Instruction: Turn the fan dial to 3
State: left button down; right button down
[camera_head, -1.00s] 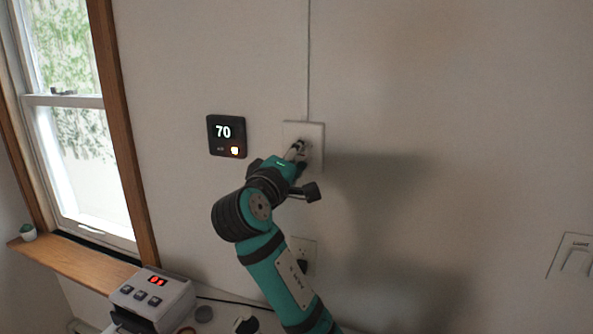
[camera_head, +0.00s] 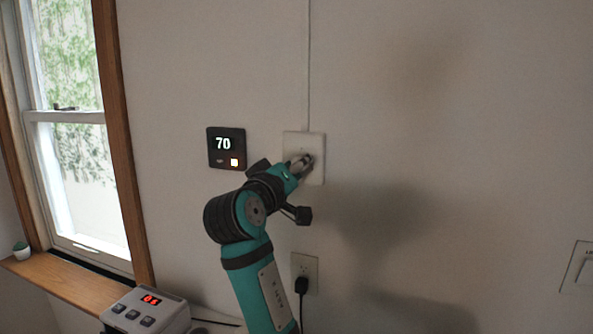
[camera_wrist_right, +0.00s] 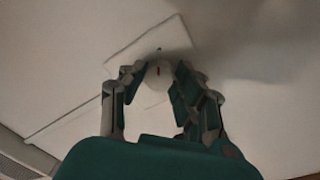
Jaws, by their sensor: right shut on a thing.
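The fan dial is a round white knob (camera_wrist_right: 158,75) with a small red mark, on a white wall plate (camera_head: 317,142). The plate also shows in the right wrist view (camera_wrist_right: 165,40). My right gripper (camera_head: 304,160) is at the plate in the head view and covers the dial there. In the right wrist view my right gripper (camera_wrist_right: 157,82) has its fingers on both sides of the knob, shut on it. The red mark is near the top of the knob in that view. I cannot read any numbers on the plate. My left gripper is not in view.
A black thermostat (camera_head: 226,148) reading 70 is on the wall left of the plate. An outlet (camera_head: 304,267) with a black plug is below it. A white device (camera_head: 147,312) with a red display stands at the lower left, near the window sill (camera_head: 75,282).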

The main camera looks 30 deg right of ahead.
jog(key=c, duration=1)
grip_release()
jog(key=shift+o, duration=0.2)
jog(key=shift+a, duration=0.1)
jog(key=v, duration=0.7)
jog(key=shift+s+a, duration=0.1)
jog(key=shift+a, duration=0.05)
